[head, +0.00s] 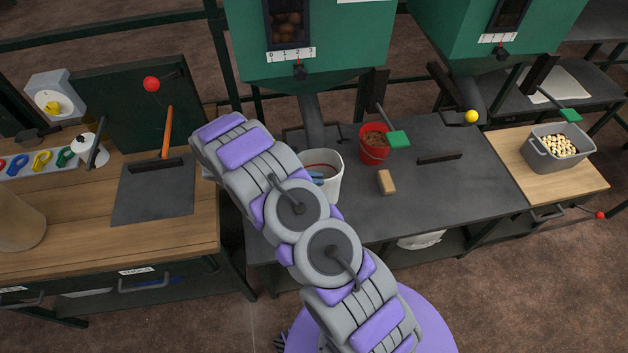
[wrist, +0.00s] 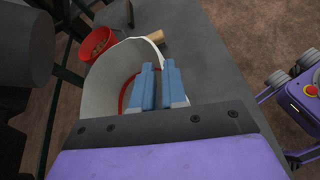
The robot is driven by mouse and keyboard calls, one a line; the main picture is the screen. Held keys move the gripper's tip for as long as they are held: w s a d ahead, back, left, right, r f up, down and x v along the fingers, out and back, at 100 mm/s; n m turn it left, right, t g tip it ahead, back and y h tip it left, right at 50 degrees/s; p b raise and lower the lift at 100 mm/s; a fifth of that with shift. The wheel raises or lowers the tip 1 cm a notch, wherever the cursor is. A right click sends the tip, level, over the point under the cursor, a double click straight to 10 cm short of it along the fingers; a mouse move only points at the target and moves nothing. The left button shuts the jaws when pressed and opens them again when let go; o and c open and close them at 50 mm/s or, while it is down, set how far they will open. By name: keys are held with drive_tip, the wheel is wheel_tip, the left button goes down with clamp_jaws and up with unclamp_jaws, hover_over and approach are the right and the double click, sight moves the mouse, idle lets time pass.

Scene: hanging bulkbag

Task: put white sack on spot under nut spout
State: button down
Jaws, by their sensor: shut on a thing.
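The white sack (head: 333,187) stands open-topped on the dark grey bench, and a red line runs round its inside. It also shows in the wrist view (wrist: 108,75), partly hidden by my fingers. My gripper (head: 317,175) has its blue fingers at the sack's mouth, close together and shut on the sack, seemingly at its rim. The fingers also show in the wrist view (wrist: 160,70). A dark spout (head: 312,115) hangs from the left green hopper (head: 340,50), behind and slightly left of the sack. My arm hides the bench left of the sack.
A red bucket (head: 374,150) with brown contents stands behind and right of the sack, and a tan block (head: 387,182) lies right of it. A grey bin (head: 565,158) of nuts sits at far right. The bench's right front (head: 470,190) is clear.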

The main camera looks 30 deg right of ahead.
drive_tip(key=shift+a+f, duration=0.1)
drive_tip(key=shift+f, duration=0.05)
drive_tip(key=c, duration=1.2)
unclamp_jaws()
drive_tip(key=shift+o, duration=0.2)
drive_tip(key=p+v, duration=0.3)
drive_tip(key=v, duration=0.9)
drive_tip(key=shift+f, duration=0.15)
